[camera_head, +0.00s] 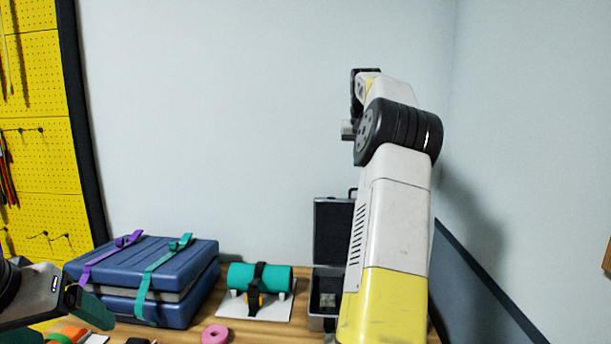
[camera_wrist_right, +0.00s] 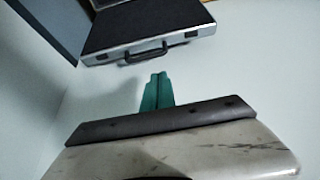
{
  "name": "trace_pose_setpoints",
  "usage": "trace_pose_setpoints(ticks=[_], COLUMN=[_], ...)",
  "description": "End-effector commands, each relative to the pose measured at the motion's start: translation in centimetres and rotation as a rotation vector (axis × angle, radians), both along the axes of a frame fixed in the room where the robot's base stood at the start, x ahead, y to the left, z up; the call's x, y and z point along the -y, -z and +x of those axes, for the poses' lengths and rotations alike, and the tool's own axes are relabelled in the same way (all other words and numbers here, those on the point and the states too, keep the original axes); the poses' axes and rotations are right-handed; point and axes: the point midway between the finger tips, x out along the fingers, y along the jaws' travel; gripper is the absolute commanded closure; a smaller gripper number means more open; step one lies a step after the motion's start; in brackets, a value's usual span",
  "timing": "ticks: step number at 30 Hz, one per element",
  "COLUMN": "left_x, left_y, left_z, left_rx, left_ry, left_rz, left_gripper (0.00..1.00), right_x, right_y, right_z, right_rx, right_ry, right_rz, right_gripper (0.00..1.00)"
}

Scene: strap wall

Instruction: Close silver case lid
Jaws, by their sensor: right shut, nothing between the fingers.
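The silver case stands open at the back of the table in the head view. Its dark lid (camera_head: 333,232) is raised roughly upright, and my right arm covers its right part. The case's lower part (camera_head: 322,322) is partly hidden too. In the right wrist view the dark lid (camera_wrist_right: 140,24) shows its silver edge, latches and black handle. My right gripper (camera_wrist_right: 157,90) has its teal fingers together, empty, pointing toward the handle side with a gap in the picture. My left gripper (camera_head: 92,306) is at the lower left, beside the blue case; its finger opening is unclear.
A blue case (camera_head: 150,272) with purple and teal straps stands left. A teal roll (camera_head: 260,278) with a black strap rests on a white stand. A pink ring (camera_head: 215,334) lies in front. A yellow pegboard (camera_head: 40,160) is far left; a dark panel (camera_head: 480,290) stands right.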

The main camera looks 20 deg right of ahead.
Motion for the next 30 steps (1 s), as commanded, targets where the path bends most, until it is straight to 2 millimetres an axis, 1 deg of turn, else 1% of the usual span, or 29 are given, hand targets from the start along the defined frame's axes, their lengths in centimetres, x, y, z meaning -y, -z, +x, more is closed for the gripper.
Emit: trace_pose_setpoints(ticks=[5, 12, 16, 21, 30], left_x=[0.0, 0.0, 0.0, 0.0, 0.0], left_y=[0.0, 0.0, 0.0, 0.0, 0.0], left_z=[0.0, 0.0, 0.0, 0.0, 0.0], left_rx=[0.000, 0.000, 0.000, 0.000, 0.000], left_ry=[0.000, 0.000, 0.000, 0.000, 0.000], left_rz=[0.000, 0.000, 0.000, 0.000, 0.000], left_gripper=[0.20, 0.20, 0.20, 0.20, 0.20], right_x=[0.5, 1.5, 1.8, 2.0, 2.0], right_y=[2.2, 6.2, 7.6, 8.4, 8.5], right_z=[0.9, 2.7, 3.4, 3.9, 3.9], right_rx=[-0.003, -0.002, 0.000, 0.002, 0.002], right_ry=[-0.001, -0.001, -0.001, -0.001, -0.001], right_rz=[0.001, 0.001, 0.000, -0.001, -0.001], right_gripper=[1.00, 1.00, 1.00, 1.00, 1.00])
